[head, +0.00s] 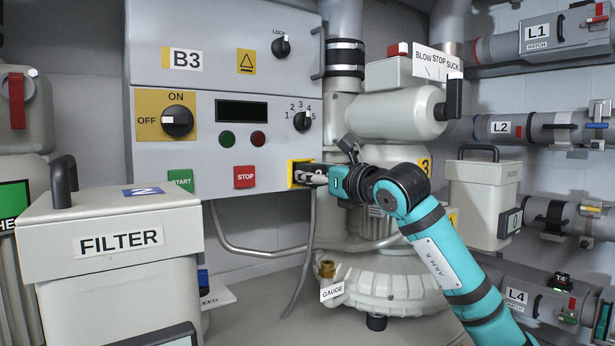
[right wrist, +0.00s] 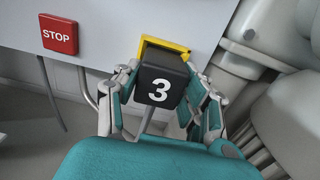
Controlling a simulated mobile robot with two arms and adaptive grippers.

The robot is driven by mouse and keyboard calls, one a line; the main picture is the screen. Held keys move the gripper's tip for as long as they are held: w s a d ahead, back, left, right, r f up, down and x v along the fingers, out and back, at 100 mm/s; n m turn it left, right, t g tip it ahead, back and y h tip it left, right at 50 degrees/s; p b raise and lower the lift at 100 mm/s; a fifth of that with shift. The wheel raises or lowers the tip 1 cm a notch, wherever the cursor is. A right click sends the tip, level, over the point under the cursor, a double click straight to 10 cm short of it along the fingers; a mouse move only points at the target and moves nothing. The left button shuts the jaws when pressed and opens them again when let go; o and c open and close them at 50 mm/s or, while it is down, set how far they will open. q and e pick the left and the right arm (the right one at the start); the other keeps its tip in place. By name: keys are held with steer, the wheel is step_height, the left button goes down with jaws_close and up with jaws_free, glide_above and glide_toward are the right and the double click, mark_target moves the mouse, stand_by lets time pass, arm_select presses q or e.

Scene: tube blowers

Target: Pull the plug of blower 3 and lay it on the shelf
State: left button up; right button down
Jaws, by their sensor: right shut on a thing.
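The black plug marked 3 (right wrist: 161,82) sits at the yellow-framed socket (right wrist: 182,52) in the right wrist view. In the head view the socket's yellow frame (head: 291,172) is at the lower right corner of the B3 control box (head: 215,150). My right gripper (head: 314,177) is shut on the plug, its fingers on both sides of it; it also shows in the right wrist view (right wrist: 160,100). I cannot tell whether the plug is fully seated. A grey cable (head: 306,245) hangs below the socket. My left gripper is out of view. I cannot make out which surface is the shelf.
The blower (head: 392,285) stands behind and below my right arm, with a brass gauge fitting (head: 327,269). A filter box (head: 110,240) stands at the front left. Labelled pipes (head: 500,127) line the right wall. The grey surface (head: 255,315) below the box has some bare room.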

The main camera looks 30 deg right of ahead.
steer(key=shift+s+d+b, duration=0.2)
steer(key=shift+s+b, duration=1.15)
steer(key=shift+s, duration=1.35)
steer(key=s+d+b, duration=0.1)
steer(key=s+b, duration=0.4)
steer(key=s, duration=1)
steer(key=shift+s+d, duration=0.15)
steer(key=shift+s, duration=0.25)
steer(key=a+p, duration=0.7)
steer(key=a, duration=0.5)
steer(key=shift+s+a+p, duration=0.3)
steer(key=shift+s+p, duration=0.05)
steer(key=shift+s, duration=0.1)
